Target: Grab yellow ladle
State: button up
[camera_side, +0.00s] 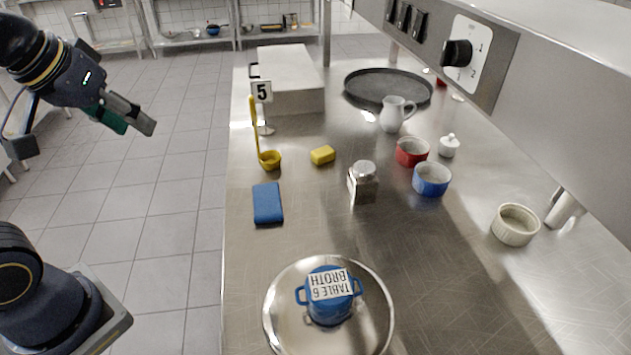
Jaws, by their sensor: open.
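The yellow ladle (270,160) is on the steel counter near its left edge. Its bowl rests at the near end and its long handle points up and away in the picture, passing beside the table sign with the number 5 (261,92). My gripper (136,126) is at the upper left, in the air over the floor, clear of the counter. It is open and empty, well to the left of the ladle and apart from it.
A blue cloth or sponge (267,203) and a yellow block (322,155) lie near the ladle. A glass-like shaker (363,182), a red bowl (412,152) and a blue bowl (431,179) stand to the right. A blue pot (330,297) sits on a round tray (285,323) in front.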

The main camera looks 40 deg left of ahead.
jog(key=w+a+r+n+y, duration=0.2)
jog(key=w+r+n, duration=0.3)
jog(key=w, duration=0.6)
jog(key=g+y, duration=0.1)
jog(key=y, duration=0.1)
send_over(253, 112)
jog(key=s+d, duration=0.5)
jog(key=s, duration=0.1)
notch_tip(253, 112, down, 5)
jog(key=shift+g, duration=0.3)
jog(key=x, duration=0.7)
jog(key=d+x, duration=0.1)
jog(key=x, duration=0.3)
jog(key=shift+f, duration=0.5)
jog(key=shift+x, duration=3.05)
jog(key=shift+w+d, duration=0.1)
jog(key=shift+d, duration=0.1)
grip_shut()
